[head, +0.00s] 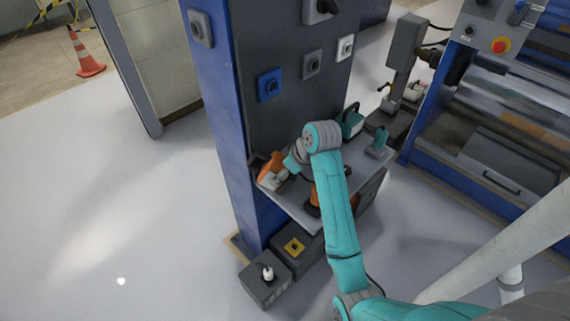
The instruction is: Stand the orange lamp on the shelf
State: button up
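An orange, boxy thing with a dark handle and a pale face (270,165), which looks like the orange lamp, is at the left end of the grey shelf (295,208), against the dark panel. I cannot tell whether it rests on the shelf or is held above it. The end of my teal arm reaches this spot, and my gripper (285,172) is beside or on the orange thing. Its fingers are too small and covered to make out. A second orange thing (314,201) sits on the shelf, partly hidden behind my arm.
A teal lamp-like thing (352,122) and a teal tool (378,143) occupy the shelf's right part. Grey boxes (265,289) stand on the floor below. A blue machine (480,165) is at right, and a blue column (222,120) is left of the shelf.

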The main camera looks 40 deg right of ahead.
jog(key=w+d, duration=0.1)
jog(key=w+d+t+h, duration=0.1)
jog(key=shift+w+d+m, duration=0.15)
jog(key=shift+d+m, duration=0.15)
jog(key=shift+m, duration=0.1)
jog(key=o, duration=1.2)
jog(key=shift+o, duration=0.2)
jog(key=v, duration=1.1)
jog(key=shift+s, duration=0.25)
jog(key=shift+a+r, duration=0.1)
